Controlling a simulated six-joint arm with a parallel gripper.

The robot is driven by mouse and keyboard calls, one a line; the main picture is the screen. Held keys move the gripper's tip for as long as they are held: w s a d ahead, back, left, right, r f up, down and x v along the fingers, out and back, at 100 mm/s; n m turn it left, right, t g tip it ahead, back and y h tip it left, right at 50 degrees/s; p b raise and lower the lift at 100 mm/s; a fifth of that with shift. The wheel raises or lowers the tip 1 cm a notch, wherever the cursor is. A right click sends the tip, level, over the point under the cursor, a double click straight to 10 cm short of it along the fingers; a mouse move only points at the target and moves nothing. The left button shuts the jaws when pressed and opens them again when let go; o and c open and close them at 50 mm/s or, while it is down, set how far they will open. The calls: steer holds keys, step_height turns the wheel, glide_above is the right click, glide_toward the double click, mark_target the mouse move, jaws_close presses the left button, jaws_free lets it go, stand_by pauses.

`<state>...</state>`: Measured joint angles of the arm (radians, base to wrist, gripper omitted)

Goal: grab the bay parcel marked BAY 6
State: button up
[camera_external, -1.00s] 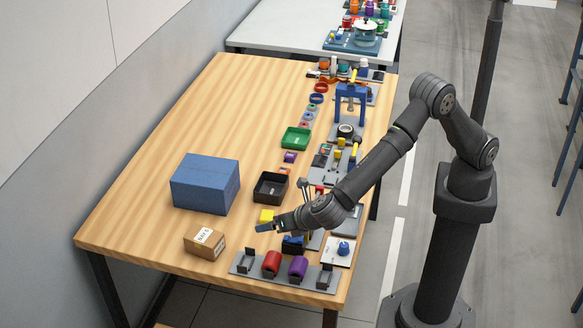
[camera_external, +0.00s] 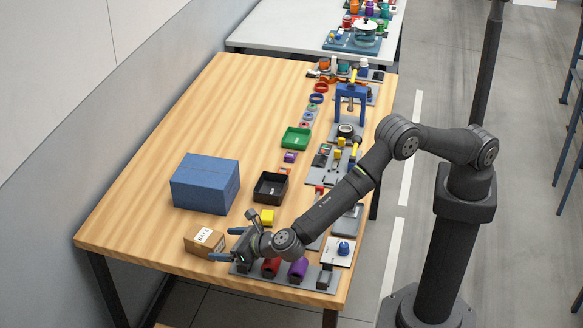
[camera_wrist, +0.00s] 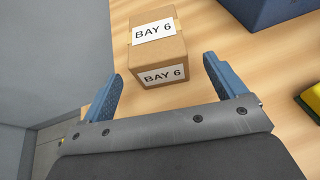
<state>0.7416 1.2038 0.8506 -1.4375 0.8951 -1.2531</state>
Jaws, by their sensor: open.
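The bay parcel (camera_external: 205,241) is a small brown cardboard box near the table's front left edge. In the wrist view the parcel (camera_wrist: 159,50) shows white labels reading BAY 6 on its top and near side. My gripper (camera_external: 226,244) is beside the parcel's right side in the external view. In the wrist view the open fingers of my gripper (camera_wrist: 163,84) are spread to either side of the parcel's near end, with nothing held between them.
A large blue box (camera_external: 205,184) stands behind the parcel. A grey rack with red and purple rolls (camera_external: 298,268) is under my wrist. The table's left part is clear.

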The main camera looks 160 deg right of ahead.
mark_target(209, 243)
steer(key=shift+x, duration=3.35)
steer(key=shift+r, duration=0.15)
steer(key=c, duration=1.2)
